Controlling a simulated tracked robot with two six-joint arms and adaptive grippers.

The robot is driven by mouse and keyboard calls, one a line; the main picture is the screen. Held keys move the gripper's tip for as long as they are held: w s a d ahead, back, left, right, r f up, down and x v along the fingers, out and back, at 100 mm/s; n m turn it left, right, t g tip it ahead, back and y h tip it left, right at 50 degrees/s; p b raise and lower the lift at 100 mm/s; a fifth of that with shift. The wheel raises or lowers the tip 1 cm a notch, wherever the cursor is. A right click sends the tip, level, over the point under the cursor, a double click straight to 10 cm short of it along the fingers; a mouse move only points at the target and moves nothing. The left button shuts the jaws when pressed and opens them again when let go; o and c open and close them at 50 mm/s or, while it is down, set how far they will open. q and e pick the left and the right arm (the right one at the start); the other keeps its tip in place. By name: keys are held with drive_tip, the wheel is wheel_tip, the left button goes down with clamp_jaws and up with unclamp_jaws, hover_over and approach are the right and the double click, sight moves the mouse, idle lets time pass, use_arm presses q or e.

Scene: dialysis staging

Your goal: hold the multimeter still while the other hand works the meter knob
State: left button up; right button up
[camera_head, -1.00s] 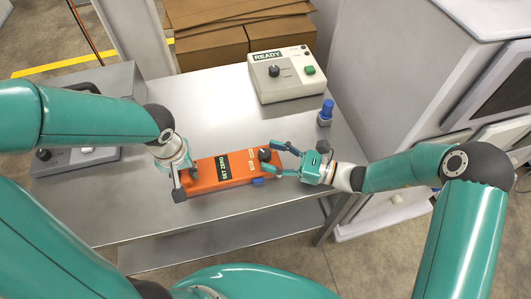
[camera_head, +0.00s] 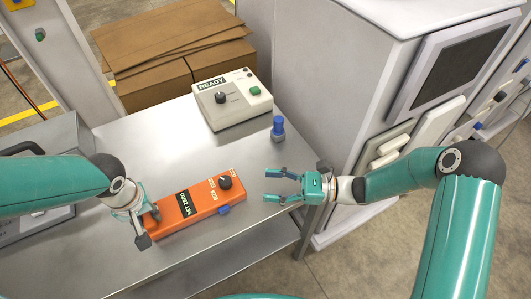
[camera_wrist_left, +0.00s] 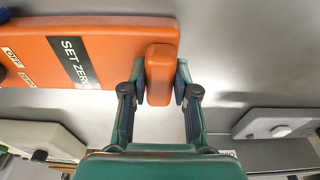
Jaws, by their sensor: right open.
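The orange multimeter (camera_head: 208,210) lies on the steel table with a dark "SET ZERO" label and a dark meter knob (camera_head: 225,182) near its right end. My left gripper (camera_head: 148,228) is at its left end. In the left wrist view, the gripper's fingers (camera_wrist_left: 160,92) are closed on both sides of an orange tab (camera_wrist_left: 160,68) at the end of the multimeter (camera_wrist_left: 110,62). My right gripper (camera_head: 267,185) is open and empty, to the right of the knob and apart from it, with its fingers pointing toward the multimeter.
A beige box marked "READY" (camera_head: 232,112) with a black knob and green button stands at the back. A blue-topped piece (camera_head: 278,128) stands right of it. A grey metal case (camera_head: 50,145) is at left. A large pale machine (camera_head: 345,110) stands right of the table.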

use_arm(q)
drive_tip(key=o, duration=0.5)
drive_tip(key=shift+f, duration=0.1)
use_arm(e)
drive_tip(key=shift+w, duration=0.1)
use_arm(q)
drive_tip(key=shift+o, duration=1.1)
drive_tip(key=shift+s+d+r+p, duration=0.2)
drive_tip(key=shift+r+p, duration=1.2)
drive_tip(key=shift+r, duration=0.65)
drive_tip(key=shift+s+d+r+p, duration=0.1)
drive_tip(key=shift+s+r+p, duration=0.05)
drive_tip(key=shift+r+p, duration=1.55)
drive_tip(key=shift+r+b, duration=0.3)
drive_tip(key=shift+b, duration=0.05)
use_arm(e)
wheel_tip(320, 180, up, 5)
drive_tip(key=shift+r, duration=0.2)
use_arm(q)
drive_tip(key=shift+s+a, duration=0.1)
use_arm(e)
drive_tip(key=shift+a, duration=0.15)
